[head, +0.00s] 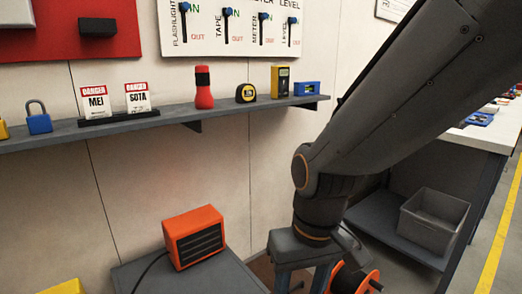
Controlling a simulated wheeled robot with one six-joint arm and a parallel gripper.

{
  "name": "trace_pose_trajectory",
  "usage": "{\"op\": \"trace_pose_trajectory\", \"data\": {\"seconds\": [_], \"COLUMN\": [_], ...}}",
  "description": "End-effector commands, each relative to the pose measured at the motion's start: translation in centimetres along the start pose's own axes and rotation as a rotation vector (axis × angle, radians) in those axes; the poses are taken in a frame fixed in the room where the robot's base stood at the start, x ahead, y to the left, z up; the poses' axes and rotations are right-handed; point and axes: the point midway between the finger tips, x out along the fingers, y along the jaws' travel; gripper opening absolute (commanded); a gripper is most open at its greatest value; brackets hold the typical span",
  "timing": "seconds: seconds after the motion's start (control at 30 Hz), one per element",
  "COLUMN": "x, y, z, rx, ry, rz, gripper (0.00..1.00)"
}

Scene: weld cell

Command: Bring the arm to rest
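My arm comes in from the upper right and bends down at the middle right of the head view. My gripper (301,279) hangs at its end, pointing down near the bottom edge, with its two fingers apart and nothing seen between them. Its fingertips are close to or past the frame's lower edge. It is to the right of a grey stand that carries an orange heater (194,237), and in front of an orange reel (354,279), which it partly hides.
A wall shelf (160,118) holds a blue padlock (38,118), danger tags (94,101), a red flashlight (203,88), a tape measure (246,93), a yellow meter (280,81) and a blue level (307,88). A grey bin (433,220) sits under the bench at right.

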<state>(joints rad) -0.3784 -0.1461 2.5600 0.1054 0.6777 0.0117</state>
Motion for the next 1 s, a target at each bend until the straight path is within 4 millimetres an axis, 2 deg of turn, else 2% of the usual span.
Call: {"op": "trace_pose_trajectory", "data": {"seconds": [0.03,0.6,0.8,1.0], "x": [-1.8,-12.6,-15.1,-15.8], "y": [0.6,7.8,9.6,10.3], "z": [0.3,3.4,4.5,5.0], "rx": [0.022,0.225,0.276,0.294], "ry": [-0.003,-0.026,-0.032,-0.035], "rz": [0.006,0.058,0.068,0.072], "gripper": [0.47,0.47,0.47,0.47]}}
